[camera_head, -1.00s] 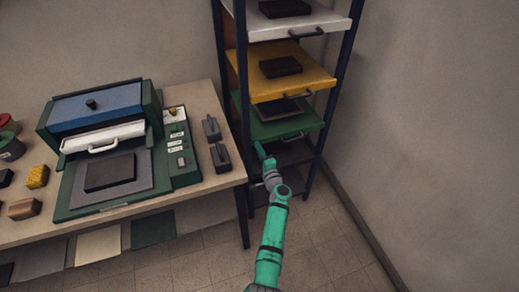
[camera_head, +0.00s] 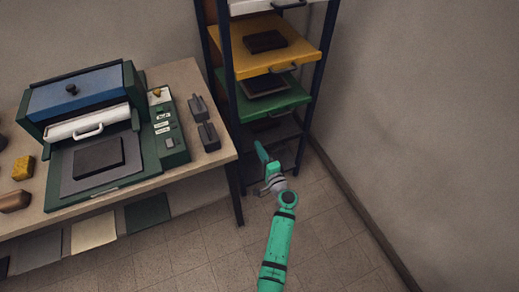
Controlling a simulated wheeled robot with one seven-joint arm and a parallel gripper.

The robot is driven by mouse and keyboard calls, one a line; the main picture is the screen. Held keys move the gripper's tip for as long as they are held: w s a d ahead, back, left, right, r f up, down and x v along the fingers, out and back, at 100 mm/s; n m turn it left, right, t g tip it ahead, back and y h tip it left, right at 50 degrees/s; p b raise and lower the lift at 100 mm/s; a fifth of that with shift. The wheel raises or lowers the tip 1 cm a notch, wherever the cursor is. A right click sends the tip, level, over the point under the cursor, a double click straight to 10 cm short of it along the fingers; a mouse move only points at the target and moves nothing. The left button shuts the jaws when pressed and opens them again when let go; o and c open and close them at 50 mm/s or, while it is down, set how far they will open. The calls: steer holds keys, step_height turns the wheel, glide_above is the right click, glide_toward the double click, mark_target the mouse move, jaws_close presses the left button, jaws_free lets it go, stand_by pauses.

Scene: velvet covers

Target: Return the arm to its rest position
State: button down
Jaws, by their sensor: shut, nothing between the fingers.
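My gripper (camera_head: 262,152) is at the end of my green arm, in front of the lower part of the rack, below the green tray. It looks narrow and shut, with nothing visible in it. The arm reaches up from the bottom of the picture over the tiled floor. The gripper overlaps the lower rack in the picture; I cannot tell how far apart they are.
The dark rack (camera_head: 230,95) holds a yellow tray (camera_head: 300,57) and a green tray (camera_head: 284,106), each with a dark item. The table (camera_head: 215,163) at left bears a green press (camera_head: 178,150) with a dark block (camera_head: 98,158). Open floor (camera_head: 330,235) lies right, up to the wall.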

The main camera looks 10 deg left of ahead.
steer(key=shift+s+d, duration=0.1)
steer(key=shift+s, duration=0.15)
steer(key=shift+f, duration=0.1)
steer(key=s+d+f+n+g+h, duration=0.1)
steer(key=s+d+f+h, duration=0.2)
steer(key=s, duration=0.6)
steer(key=s+d+f+n+h, duration=0.25)
steer(key=s+f, duration=0.25)
steer(key=s, duration=0.4)
steer(key=s+d+f+n+g+h, duration=0.1)
steer(key=s+d+f, duration=0.2)
steer(key=s, duration=0.6)
steer(key=s+r+n+t+h, duration=0.2)
steer(key=s+r+n, duration=0.5)
steer(key=s+r, duration=1.4)
steer(key=shift+s+d+h, duration=0.25)
steer(key=shift+s+h, duration=0.1)
steer(key=shift+s, duration=0.8)
